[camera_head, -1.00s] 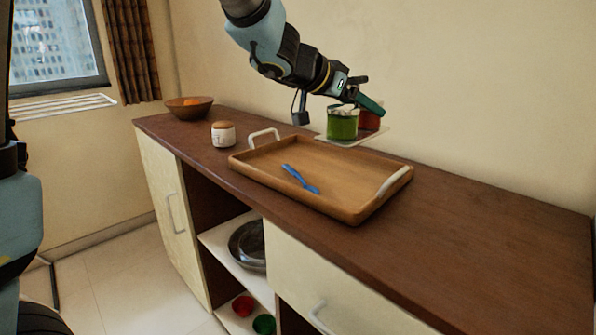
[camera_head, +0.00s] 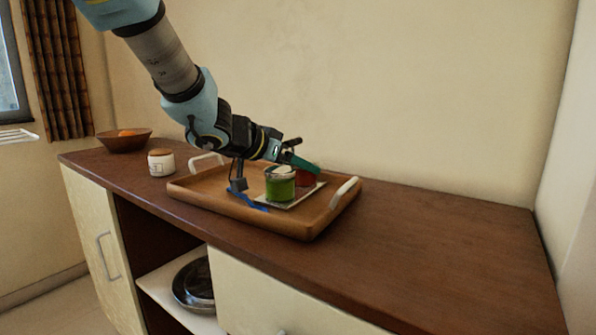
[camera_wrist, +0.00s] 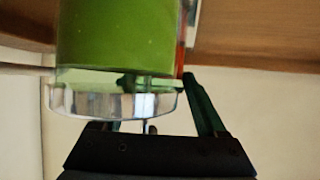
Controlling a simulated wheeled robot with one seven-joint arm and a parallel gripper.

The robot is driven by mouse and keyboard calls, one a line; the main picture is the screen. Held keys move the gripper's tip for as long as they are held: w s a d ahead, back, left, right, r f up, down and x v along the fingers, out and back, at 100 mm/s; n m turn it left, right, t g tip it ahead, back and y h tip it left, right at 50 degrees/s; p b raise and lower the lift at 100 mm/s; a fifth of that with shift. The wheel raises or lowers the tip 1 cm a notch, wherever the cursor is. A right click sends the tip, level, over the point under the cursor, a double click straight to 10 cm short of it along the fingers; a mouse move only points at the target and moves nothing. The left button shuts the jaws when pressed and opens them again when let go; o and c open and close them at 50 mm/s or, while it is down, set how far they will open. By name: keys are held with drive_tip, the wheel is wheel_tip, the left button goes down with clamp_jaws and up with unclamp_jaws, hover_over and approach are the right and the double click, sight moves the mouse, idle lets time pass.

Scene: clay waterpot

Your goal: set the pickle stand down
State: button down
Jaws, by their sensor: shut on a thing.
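The pickle stand (camera_head: 308,192) is a pale flat base carrying a green jar (camera_head: 280,187) and a red jar (camera_head: 306,178). It is over the right part of the wooden tray (camera_head: 312,222), low against it; I cannot tell whether its base touches the tray floor. My gripper (camera_head: 297,156) is shut on the stand from above, and its dark green finger shows over the jars. The grip point is partly hidden by the gripper. In the wrist view the green jar (camera_wrist: 115,40) fills the top, close to my gripper (camera_wrist: 165,108), with a sliver of red beside it.
A blue utensil (camera_head: 247,200) lies in the tray, partly hidden by my wrist. The tray has white handles (camera_head: 343,192). The countertop (camera_head: 430,240) is clear to the right.

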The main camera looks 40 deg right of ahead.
drive_tip(key=shift+f, duration=0.1)
unclamp_jaws()
idle(0.3)
drive_tip(key=shift+a+r, duration=0.15)
drive_tip(key=shift+r, duration=0.15)
drive_tip(key=p+v, duration=0.3)
drive_tip(key=v, duration=0.8)
drive_tip(key=shift+a, duration=0.35)
